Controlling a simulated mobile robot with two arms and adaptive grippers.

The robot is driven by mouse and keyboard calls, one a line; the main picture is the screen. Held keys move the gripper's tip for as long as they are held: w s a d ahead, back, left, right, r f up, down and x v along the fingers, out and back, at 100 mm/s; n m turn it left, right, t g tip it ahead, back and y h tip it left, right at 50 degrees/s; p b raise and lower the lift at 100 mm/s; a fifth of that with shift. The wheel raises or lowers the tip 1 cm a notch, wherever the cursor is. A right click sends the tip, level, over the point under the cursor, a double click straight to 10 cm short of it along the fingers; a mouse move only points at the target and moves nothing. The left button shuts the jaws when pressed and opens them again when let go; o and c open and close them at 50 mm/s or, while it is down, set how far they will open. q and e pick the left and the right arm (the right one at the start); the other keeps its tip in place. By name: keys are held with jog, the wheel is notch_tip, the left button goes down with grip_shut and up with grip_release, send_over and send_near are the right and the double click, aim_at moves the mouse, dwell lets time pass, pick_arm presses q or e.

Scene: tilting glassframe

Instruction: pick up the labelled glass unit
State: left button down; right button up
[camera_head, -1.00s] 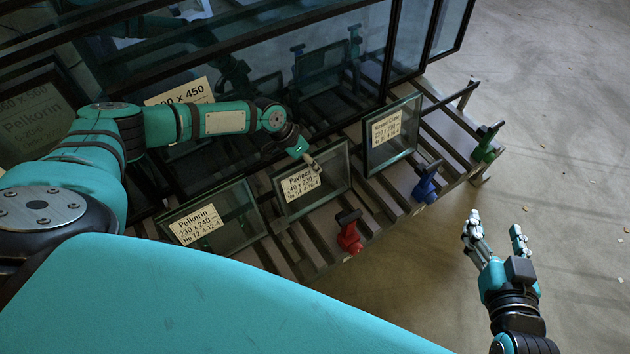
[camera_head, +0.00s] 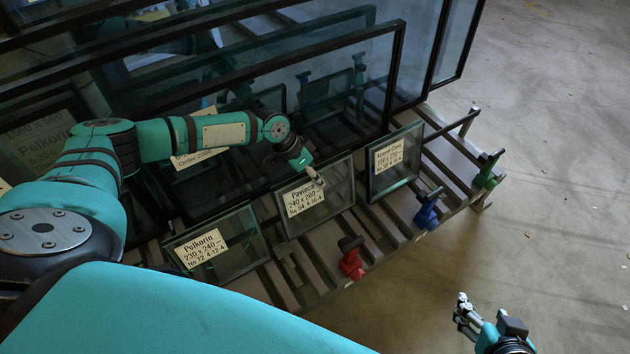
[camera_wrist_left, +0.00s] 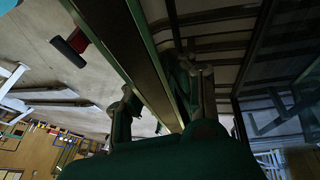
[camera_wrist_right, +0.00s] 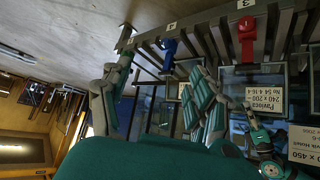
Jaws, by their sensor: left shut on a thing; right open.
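Three small labelled glass units stand in a row on a slatted rack. The middle unit (camera_head: 338,193) has a cream label starting "Pavi", 240 x 200. My left gripper (camera_head: 316,178) is shut on its upper edge, beside the label. In the left wrist view, the fingers (camera_wrist_left: 165,95) close on either side of the unit's long edge (camera_wrist_left: 135,65). The Pelkorin unit (camera_head: 237,255) leans to its left, and another labelled unit (camera_head: 396,178) stands to its right. My right gripper (camera_head: 478,318) is open and empty over the floor; its fingers (camera_wrist_right: 155,100) are apart in the right wrist view.
Red (camera_head: 350,259), blue (camera_head: 427,210) and green (camera_head: 487,170) clamps stand along the rack's front edge. Large dark-framed panes (camera_head: 270,75) stand close behind the small units.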

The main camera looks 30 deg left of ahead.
pick_arm(q)
notch_tip(320, 180, up, 7)
jog(key=shift+w+f+p, duration=0.1)
jog(key=shift+w+p, duration=0.05)
jog(key=shift+p, duration=0.8)
notch_tip(320, 180, up, 4)
jog(key=shift+r+p, duration=0.1)
jog(key=shift+p, duration=0.45)
jog(key=shift+r, duration=0.75)
pick_arm(e)
jog(key=s+d+f+g+h, duration=0.1)
jog(key=s+g, duration=0.3)
jog(key=s, duration=0.4)
jog(key=shift+s+d+g, duration=0.3)
jog(key=shift+d+g, duration=0.1)
jog(key=shift+d, duration=0.45)
jog(key=shift+f, duration=0.1)
